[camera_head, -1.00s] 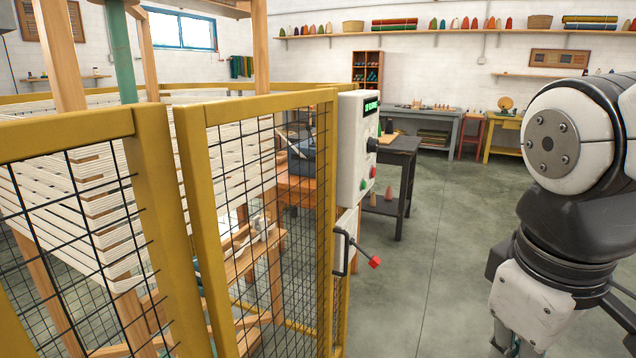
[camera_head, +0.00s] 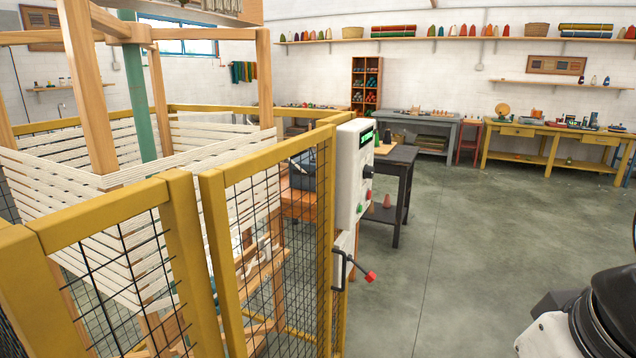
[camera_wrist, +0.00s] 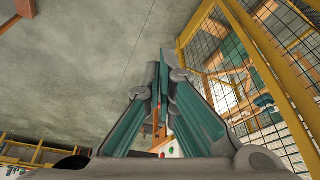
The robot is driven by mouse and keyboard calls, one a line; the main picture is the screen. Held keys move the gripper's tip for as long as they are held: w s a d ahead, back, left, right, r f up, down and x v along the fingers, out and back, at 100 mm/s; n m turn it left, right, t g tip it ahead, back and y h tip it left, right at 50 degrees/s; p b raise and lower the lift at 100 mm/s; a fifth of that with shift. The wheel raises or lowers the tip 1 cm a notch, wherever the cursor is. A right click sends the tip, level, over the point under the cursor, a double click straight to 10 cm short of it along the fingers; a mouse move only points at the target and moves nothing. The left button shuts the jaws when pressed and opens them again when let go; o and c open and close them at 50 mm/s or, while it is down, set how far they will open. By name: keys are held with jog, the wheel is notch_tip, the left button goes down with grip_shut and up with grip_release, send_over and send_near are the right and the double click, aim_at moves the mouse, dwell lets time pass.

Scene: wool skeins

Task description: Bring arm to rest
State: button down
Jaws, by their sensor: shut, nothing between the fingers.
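My gripper (camera_wrist: 163,58) shows in the wrist view with its two teal and grey fingers together at the tips, and nothing is between them. It is not visible in the head view. In the head view, part of my arm (camera_head: 590,325) shows at the lower right corner. In the wrist view the fingers stand out against the grey floor, with the yellow mesh fence to their right. A red and a green button on the control box (camera_wrist: 169,150) show below, between the fingers.
A yellow mesh fence (camera_head: 190,250) encloses a wooden frame wound with white yarn (camera_head: 110,215). A control box (camera_head: 350,185) with a red-knobbed handle (camera_head: 369,277) sits on the fence. A dark table (camera_head: 398,185) stands behind it. The floor (camera_head: 460,240) at right is clear.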

jog(key=shift+w+p+v, duration=0.15)
jog(key=shift+p+v, duration=0.25)
jog(key=shift+v, duration=0.25)
jog(key=shift+w+p+v, duration=0.15)
jog(key=shift+p+v, duration=0.2)
jog(key=shift+v, duration=0.35)
